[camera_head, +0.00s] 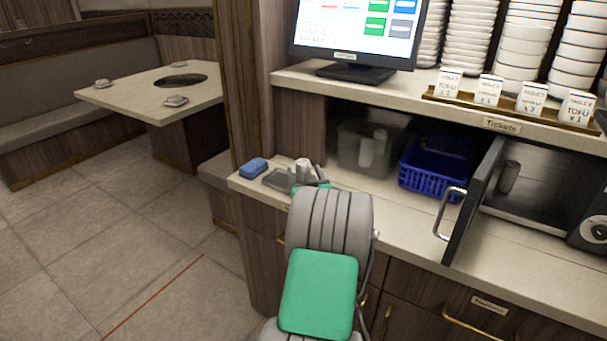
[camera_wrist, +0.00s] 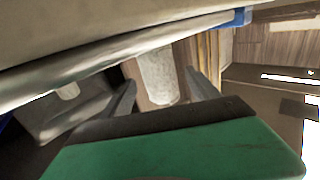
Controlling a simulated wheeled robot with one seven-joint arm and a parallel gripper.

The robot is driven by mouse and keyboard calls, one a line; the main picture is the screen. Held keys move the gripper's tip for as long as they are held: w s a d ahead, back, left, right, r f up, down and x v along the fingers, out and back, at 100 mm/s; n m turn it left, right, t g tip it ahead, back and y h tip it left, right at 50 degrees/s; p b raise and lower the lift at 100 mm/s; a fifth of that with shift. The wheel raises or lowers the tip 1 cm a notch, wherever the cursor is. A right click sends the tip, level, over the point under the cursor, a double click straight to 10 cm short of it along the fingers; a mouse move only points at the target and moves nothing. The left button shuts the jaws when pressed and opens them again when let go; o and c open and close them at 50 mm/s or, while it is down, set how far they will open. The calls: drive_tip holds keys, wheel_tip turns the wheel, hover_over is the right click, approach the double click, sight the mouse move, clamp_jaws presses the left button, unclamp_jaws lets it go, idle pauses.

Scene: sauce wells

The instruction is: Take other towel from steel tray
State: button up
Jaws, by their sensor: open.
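A small steel tray (camera_head: 275,180) lies on the counter's left end, partly hidden behind my arm. A pale rolled towel (camera_head: 303,167) stands out at the tray's right side, by my gripper (camera_head: 308,178). In the wrist view the towel (camera_wrist: 157,75) shows between the two fingers of my gripper (camera_wrist: 165,92), which are apart. I cannot tell whether either finger touches it. A shiny metal surface, likely the tray (camera_wrist: 100,64), runs slantwise behind the fingers. The towel's lower part is hidden in the head view.
A blue sponge (camera_head: 254,167) lies left of the tray. A clear bin (camera_head: 350,150) with pale rolls and a blue basket (camera_head: 428,168) stand under the shelf. The microwave door (camera_head: 470,200) is open, with a roll (camera_head: 509,176) inside.

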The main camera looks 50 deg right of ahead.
drive_tip(key=shift+x, duration=1.2)
drive_tip(key=shift+c, duration=0.4)
drive_tip(key=c, duration=1.4)
